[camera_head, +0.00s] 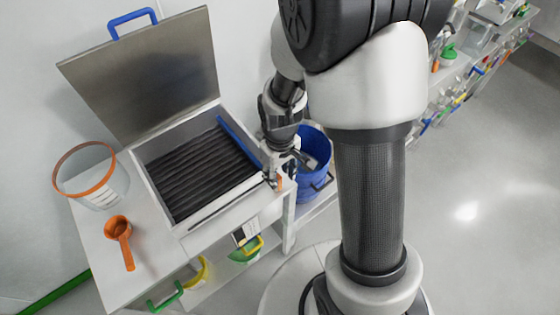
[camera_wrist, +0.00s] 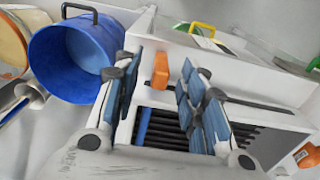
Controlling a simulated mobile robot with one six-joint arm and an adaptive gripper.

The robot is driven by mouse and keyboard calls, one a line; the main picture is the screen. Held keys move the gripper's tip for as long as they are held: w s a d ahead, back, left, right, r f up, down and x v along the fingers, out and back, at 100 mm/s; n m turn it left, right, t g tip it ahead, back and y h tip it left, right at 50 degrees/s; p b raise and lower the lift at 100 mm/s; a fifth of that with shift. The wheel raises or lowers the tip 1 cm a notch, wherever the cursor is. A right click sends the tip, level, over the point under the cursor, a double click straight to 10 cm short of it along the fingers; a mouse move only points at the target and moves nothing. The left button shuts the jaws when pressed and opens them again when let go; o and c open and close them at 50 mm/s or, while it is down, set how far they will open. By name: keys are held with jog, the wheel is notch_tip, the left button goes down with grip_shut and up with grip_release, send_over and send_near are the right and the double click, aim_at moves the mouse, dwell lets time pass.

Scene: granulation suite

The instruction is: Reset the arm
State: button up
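My arm rises at the centre of the head view and reaches over to the left. My gripper (camera_head: 275,172) points down near the right front corner of an open metal box (camera_head: 190,220) with dark ridged bars inside. In the wrist view my gripper (camera_wrist: 160,75) is open, its two blue-padded fingers well apart. A small orange part (camera_wrist: 160,70) on the box edge shows in the gap between them; I cannot tell its exact distance. It also shows in the head view (camera_head: 280,183). Nothing is held.
The box's raised lid (camera_head: 150,80) has a blue handle. An orange-rimmed clear container (camera_head: 97,185) and an orange scoop (camera_head: 119,235) are on the left of the worktop. A blue bucket (camera_head: 315,165) stands close right of the box. Shelves line the back right; the floor (camera_head: 480,220) is clear.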

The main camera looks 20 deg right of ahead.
notch_tip(320, 180, up, 8)
jog(key=shift+r, duration=0.1)
jog(key=s+r+m+t, duration=0.3)
jog(key=s+r+t, duration=0.1)
jog(key=s+r, duration=1)
notch_tip(320, 180, up, 2)
jog(key=shift+s+a+r+m+t, duration=0.15)
jog(key=shift+s+r+m+t, duration=0.05)
jog(key=shift+s+m+t, duration=0.1)
jog(key=shift+a, duration=0.15)
jog(key=shift+c, duration=0.6)
